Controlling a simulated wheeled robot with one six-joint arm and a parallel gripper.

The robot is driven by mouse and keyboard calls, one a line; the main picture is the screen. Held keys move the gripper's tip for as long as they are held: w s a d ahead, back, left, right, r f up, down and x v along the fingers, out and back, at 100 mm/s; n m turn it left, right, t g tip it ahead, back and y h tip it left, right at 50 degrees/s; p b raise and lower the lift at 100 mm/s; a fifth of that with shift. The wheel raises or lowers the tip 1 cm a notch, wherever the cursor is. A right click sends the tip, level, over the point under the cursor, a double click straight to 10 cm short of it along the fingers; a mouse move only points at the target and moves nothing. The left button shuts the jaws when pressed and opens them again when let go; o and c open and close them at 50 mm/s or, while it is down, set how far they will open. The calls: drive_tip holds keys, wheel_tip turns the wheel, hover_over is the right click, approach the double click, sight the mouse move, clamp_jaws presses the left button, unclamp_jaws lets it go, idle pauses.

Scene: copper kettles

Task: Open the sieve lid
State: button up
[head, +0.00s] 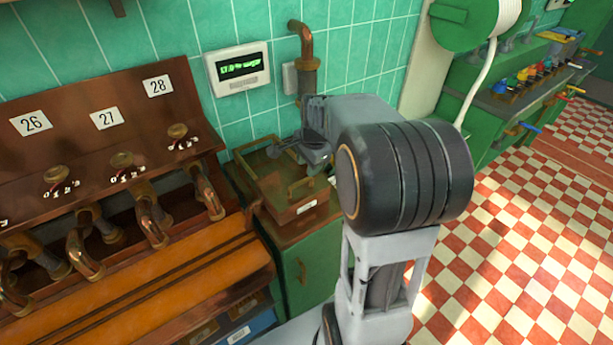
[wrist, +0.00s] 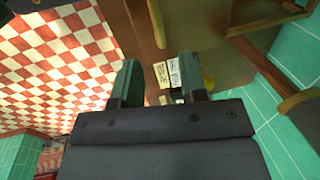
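A copper box with a brass handle and a white label, which looks like the sieve (head: 308,209), sits on a green cabinet in the middle of the head view. I cannot tell whether its lid is shut. My gripper (head: 285,150) is above the back of the box, partly hidden by my own arm. In the wrist view, my gripper's two fingers (wrist: 161,85) stand apart with nothing clearly held between them. Beyond them are brown copper surfaces (wrist: 200,45), small paper labels (wrist: 174,72) and a brass handle (wrist: 157,22).
A copper bench with taps (head: 150,225) and number plates stands to the left. A teal tiled wall (head: 350,50) with a small display (head: 238,68) and a copper pipe (head: 307,75) is behind. The checkered floor (head: 520,250) at right is clear.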

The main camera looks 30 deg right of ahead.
sight(306, 179)
drive_tip(key=shift+w+a+f, duration=0.1)
drive_tip(key=shift+w+f, duration=0.1)
drive_tip(key=shift+f, duration=0.8)
drive_tip(key=shift+w+d+f, duration=0.1)
drive_tip(key=shift+w+f, duration=0.05)
drive_tip(key=shift+f, duration=0.8)
drive_tip(key=shift+w+a+f, duration=0.1)
drive_tip(key=shift+w+f, duration=0.1)
drive_tip(key=shift+f, duration=0.8)
clamp_jaws()
